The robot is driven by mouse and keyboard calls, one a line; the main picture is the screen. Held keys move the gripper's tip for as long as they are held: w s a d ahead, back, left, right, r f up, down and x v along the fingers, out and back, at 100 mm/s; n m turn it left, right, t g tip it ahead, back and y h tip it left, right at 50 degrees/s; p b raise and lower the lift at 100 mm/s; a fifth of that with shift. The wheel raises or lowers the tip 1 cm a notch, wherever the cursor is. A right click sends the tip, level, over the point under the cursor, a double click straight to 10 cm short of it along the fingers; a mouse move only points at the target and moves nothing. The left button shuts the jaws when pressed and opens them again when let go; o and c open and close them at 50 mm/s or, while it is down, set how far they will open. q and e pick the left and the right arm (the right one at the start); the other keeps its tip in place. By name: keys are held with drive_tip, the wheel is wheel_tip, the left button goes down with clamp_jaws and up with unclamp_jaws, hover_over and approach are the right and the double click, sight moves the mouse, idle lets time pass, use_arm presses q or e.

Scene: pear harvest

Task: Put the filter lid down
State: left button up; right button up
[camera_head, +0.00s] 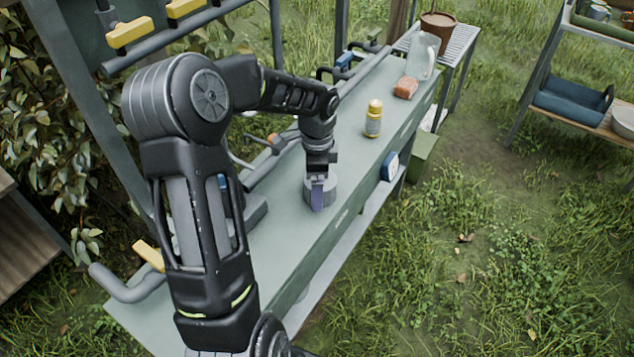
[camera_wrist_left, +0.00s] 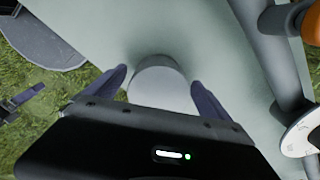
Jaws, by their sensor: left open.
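The filter lid (camera_head: 330,187) is a grey round piece on the green workbench (camera_head: 283,240), near its front edge. In the left wrist view the filter lid (camera_wrist_left: 158,82) shows as a pale grey disc between the two fingers. My left gripper (camera_head: 319,193) reaches down over it from above. The left gripper (camera_wrist_left: 157,85) is open, with one purple-grey finger on each side of the lid and small gaps visible. The lid's underside is hidden, but it appears to rest on the bench top. My right gripper is not in view.
A yellow-capped bottle (camera_head: 373,118), a reddish-brown block (camera_head: 405,88) and a clear pitcher (camera_head: 422,56) stand farther along the bench. Grey pipes with an orange part (camera_head: 277,143) run along the back. A blue-and-white item (camera_head: 389,166) is on the front side. Grass lies beyond the front edge.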

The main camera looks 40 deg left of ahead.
use_arm(q)
wheel_tip(320, 180, up, 12)
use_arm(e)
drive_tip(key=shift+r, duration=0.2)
use_arm(q)
drive_tip(key=shift+s+d, duration=0.1)
idle(1.7)
